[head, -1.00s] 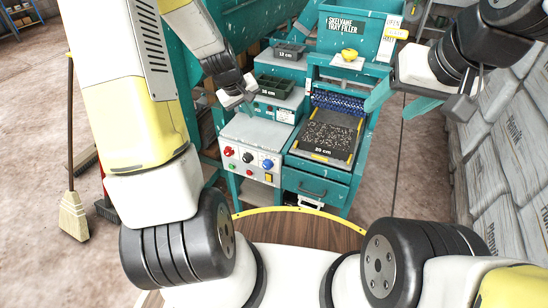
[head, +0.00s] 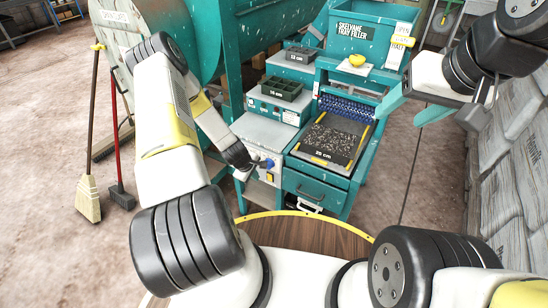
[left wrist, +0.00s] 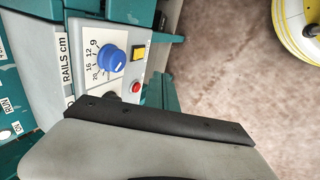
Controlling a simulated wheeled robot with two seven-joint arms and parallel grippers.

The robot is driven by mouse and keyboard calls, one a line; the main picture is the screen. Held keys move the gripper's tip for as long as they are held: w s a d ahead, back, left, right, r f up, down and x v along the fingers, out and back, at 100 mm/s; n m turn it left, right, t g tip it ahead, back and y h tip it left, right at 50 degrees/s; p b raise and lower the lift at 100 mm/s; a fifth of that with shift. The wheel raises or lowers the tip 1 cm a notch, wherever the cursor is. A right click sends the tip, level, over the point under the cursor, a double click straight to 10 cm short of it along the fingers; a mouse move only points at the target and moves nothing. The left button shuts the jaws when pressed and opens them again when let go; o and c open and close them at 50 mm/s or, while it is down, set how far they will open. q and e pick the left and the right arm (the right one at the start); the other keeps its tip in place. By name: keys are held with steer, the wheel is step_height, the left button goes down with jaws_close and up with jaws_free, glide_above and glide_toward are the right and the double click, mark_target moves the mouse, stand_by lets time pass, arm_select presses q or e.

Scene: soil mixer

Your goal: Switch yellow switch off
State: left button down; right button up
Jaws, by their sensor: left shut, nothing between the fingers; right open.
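The yellow switch (left wrist: 139,52) sits on the grey control panel (left wrist: 88,78), beside the blue dial (left wrist: 110,58) and a red button (left wrist: 135,87) in the left wrist view. In the head view the yellow switch (head: 270,177) shows small below the blue dial. Its on or off position is too small to tell. My left gripper (head: 258,164) is shut and empty close in front of the panel, near the blue dial, and hides the panel's left part. Contact cannot be told. My right gripper (head: 415,107) is open and empty in the air at right.
The tray filler holds a soil-filled tray (head: 333,138) right of the panel. Dark trays (head: 282,88) and a yellow item (head: 357,60) stand behind. A broom (head: 88,195) stands at left, stacked bags (head: 505,190) at right. A teal drawer (head: 315,187) sits below the tray.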

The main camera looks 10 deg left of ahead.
mark_target(269, 178)
arm_select(q)
steer(key=shift+w+d+f, duration=0.45)
steer(key=shift+w+f, duration=0.85)
steer(key=shift+f, duration=0.15)
steer(key=shift+w+d+f, duration=0.5)
steer(key=shift+w+f, duration=0.75)
steer(key=shift+f, duration=0.15)
steer(key=shift+w+d+f, duration=0.45)
steer(key=shift+w+f, duration=0.85)
steer(key=shift+f, duration=0.15)
steer(key=shift+w+d+r, duration=0.15)
steer(key=shift+w, duration=0.25)
steer(key=shift+r, duration=0.2)
